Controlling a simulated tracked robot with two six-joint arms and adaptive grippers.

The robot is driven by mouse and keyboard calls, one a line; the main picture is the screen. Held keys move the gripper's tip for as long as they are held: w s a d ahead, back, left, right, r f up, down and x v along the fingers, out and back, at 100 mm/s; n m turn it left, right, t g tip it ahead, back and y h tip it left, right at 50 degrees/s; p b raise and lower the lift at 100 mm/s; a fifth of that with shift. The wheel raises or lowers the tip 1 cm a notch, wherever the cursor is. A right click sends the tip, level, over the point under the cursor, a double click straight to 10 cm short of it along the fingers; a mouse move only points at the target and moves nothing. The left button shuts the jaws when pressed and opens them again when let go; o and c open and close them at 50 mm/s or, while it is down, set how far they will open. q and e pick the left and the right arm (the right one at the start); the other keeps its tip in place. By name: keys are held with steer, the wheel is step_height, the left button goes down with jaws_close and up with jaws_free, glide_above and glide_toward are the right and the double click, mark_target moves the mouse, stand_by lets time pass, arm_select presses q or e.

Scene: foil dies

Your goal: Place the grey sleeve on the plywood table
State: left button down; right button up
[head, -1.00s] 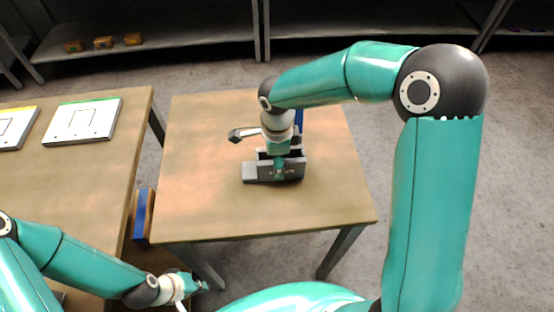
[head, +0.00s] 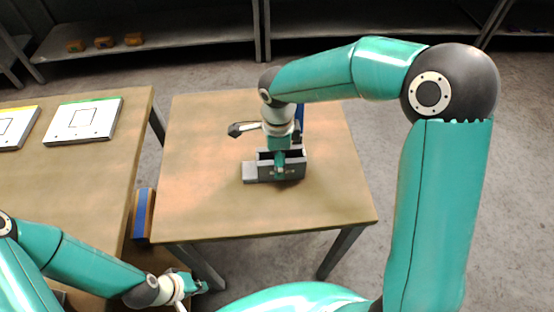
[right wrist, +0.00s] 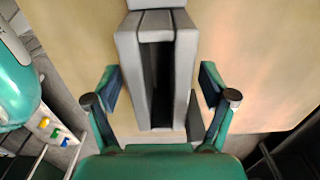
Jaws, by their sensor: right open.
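The grey sleeve (head: 292,168) is a box with a dark open slot. It stands on the plywood table (head: 215,210), with a flat grey piece at its left side. In the right wrist view the sleeve (right wrist: 132,70) fills the middle. My right gripper (right wrist: 160,88) is open, with one finger on each side of the sleeve and a visible gap at both sides. In the head view my right gripper (head: 280,160) is over the sleeve and hides part of it. My left gripper (head: 196,284) is low at the front left, away from the sleeve; its fingers are too small to read.
A blue upright thing (head: 300,115) shows behind my right wrist. A second table (head: 85,185) on the left carries white boards (head: 82,120). A blue-striped wooden thing (head: 143,215) is between the tables. A shelf (head: 190,36) with small blocks is behind. The table's front is clear.

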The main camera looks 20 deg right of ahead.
step_height(320, 180, up, 10)
steer(key=shift+r, duration=0.15)
stand_by(0.6)
